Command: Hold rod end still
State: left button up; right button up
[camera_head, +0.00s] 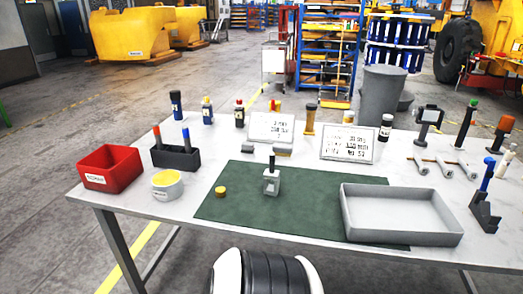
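A small light-grey metal block (271,185) stands upright on the green mat (235,207), with a thin dark stem rising from its top. It may be the rod end or a holder for it; it is too small to tell. A short yellow-brass round piece (221,191) lies on the mat to its left, apart from it. Neither of my grippers shows in the head view, and nothing is seen touching the block.
A grey open tray (398,238) overlaps the mat's right side and looks empty. A red bin (110,168), a black holder (176,157) and a round yellow-topped tub (167,186) stand left. Several bottles, two sign plates and tools line the back and right of the white table.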

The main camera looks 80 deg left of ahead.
aim_at(270, 173)
jog(key=u, duration=2.65)
